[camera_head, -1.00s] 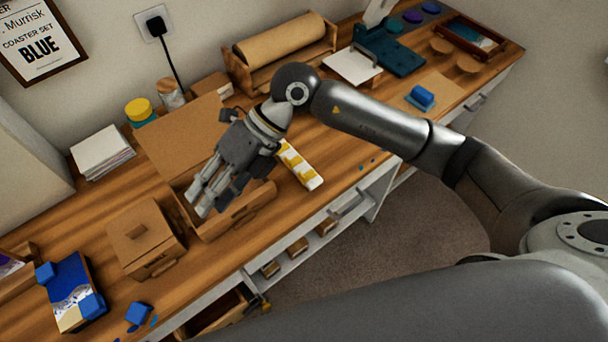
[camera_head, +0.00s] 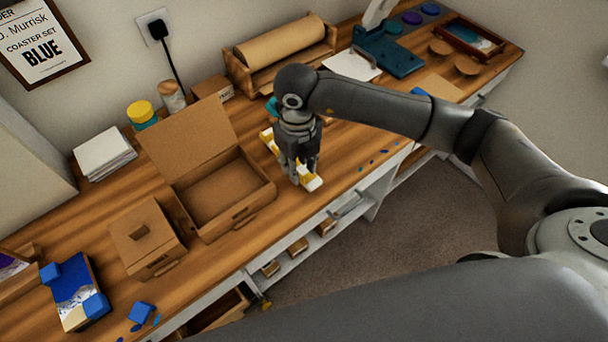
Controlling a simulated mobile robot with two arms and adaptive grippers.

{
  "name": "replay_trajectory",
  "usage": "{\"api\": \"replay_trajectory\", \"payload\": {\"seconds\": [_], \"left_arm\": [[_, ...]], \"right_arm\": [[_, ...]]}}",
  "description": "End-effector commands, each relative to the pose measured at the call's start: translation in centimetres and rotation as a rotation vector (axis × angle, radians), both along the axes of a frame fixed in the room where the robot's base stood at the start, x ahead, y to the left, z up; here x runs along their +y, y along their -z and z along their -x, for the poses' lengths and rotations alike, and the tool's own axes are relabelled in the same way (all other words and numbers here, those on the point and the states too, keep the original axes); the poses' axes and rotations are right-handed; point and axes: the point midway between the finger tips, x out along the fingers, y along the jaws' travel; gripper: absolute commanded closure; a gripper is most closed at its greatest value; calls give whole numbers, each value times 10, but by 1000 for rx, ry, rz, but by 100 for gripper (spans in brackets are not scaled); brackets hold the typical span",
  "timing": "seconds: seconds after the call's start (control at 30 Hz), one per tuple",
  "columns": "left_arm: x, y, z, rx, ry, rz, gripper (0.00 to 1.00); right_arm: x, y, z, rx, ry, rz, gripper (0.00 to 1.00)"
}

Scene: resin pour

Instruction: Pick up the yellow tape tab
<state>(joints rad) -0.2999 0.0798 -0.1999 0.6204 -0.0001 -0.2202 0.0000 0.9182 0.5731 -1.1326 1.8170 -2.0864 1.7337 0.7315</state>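A white strip with yellow tape tabs (camera_head: 311,183) lies on the wooden bench, right of the open cardboard box. One yellow end shows at its upper left (camera_head: 267,138), and its white and yellow lower end shows at the right. My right gripper (camera_head: 303,176) points down over the middle of the strip and hides that part. Its fingers are at or just above the strip; I cannot tell whether they touch a tab or how far apart they are. My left gripper is not in view.
The open cardboard box (camera_head: 262,198) is empty, left of the gripper. A closed small box (camera_head: 145,236) stands further left. A paper roll (camera_head: 280,52) in a holder is behind. The bench's front edge is close.

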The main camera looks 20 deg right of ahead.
Motion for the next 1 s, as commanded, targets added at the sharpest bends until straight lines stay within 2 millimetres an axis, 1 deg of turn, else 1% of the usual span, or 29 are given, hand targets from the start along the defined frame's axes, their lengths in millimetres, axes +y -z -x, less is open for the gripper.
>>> {"api": "replay_trajectory", "payload": {"seconds": [0.03,0.17,0.2,0.3,0.4,0.57,0.6,0.87,1.0], "left_arm": [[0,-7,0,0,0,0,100],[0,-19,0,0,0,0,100],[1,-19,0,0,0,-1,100],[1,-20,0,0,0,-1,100],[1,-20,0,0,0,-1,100],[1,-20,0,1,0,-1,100],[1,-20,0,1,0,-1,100],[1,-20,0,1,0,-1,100],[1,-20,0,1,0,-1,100]], "right_arm": [[-2,4,1,5,2,1,70],[-6,23,3,6,2,2,70],[-6,30,2,6,1,1,70],[-6,42,2,4,1,0,70],[-5,47,1,1,0,-1,70],[-5,47,1,0,-1,-1,70],[-5,47,1,0,-1,-1,71],[-5,47,1,0,-1,-1,100],[-5,47,1,0,-1,-1,100]]}}
